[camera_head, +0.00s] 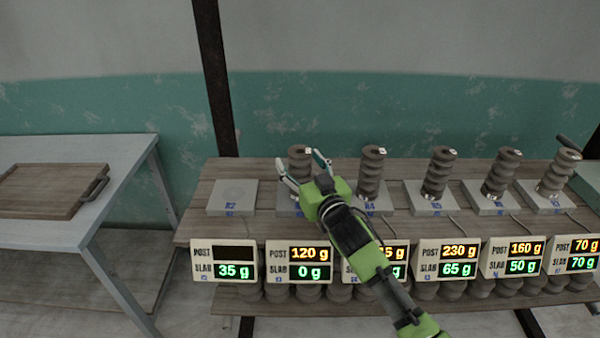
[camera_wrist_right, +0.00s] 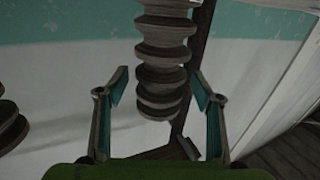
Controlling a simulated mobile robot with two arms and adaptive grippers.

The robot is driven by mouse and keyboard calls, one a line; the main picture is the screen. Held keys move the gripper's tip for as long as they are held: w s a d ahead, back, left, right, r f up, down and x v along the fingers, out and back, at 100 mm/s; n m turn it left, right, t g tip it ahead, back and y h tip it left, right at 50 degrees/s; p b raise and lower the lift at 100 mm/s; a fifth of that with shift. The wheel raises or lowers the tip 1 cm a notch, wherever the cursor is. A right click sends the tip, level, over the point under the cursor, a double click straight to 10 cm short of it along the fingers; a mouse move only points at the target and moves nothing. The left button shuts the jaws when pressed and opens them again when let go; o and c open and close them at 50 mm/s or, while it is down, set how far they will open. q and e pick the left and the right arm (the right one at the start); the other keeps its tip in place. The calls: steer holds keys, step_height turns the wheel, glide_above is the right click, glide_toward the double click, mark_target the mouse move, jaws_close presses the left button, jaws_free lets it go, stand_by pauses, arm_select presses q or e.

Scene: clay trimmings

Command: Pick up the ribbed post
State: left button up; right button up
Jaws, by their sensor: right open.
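A dark, ribbed post (camera_head: 298,152) stands on a grey slab, partly hidden behind my right gripper (camera_head: 300,166). In the right wrist view this ribbed post (camera_wrist_right: 163,55) shows between the two fingers of the right gripper (camera_wrist_right: 160,88). The fingers are open, one on each side, with gaps to the post. Several similar ribbed posts stand to the right on their own slabs, such as the one (camera_head: 372,172) just right of the gripper. My left gripper is not in view.
An empty slab (camera_head: 232,196) lies at the left of the wooden bench (camera_head: 205,172). Weight displays (camera_head: 298,262) line the bench front; the one below the gripper reads post 120 g, slab 0 g. More ribbed pieces sit on a lower shelf.

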steer(key=c, duration=1.7)
steer(key=shift+w+r, duration=0.1)
steer(key=shift+r, duration=0.05)
steer(key=shift+c, duration=0.2)
steer(key=shift+r, duration=0.15)
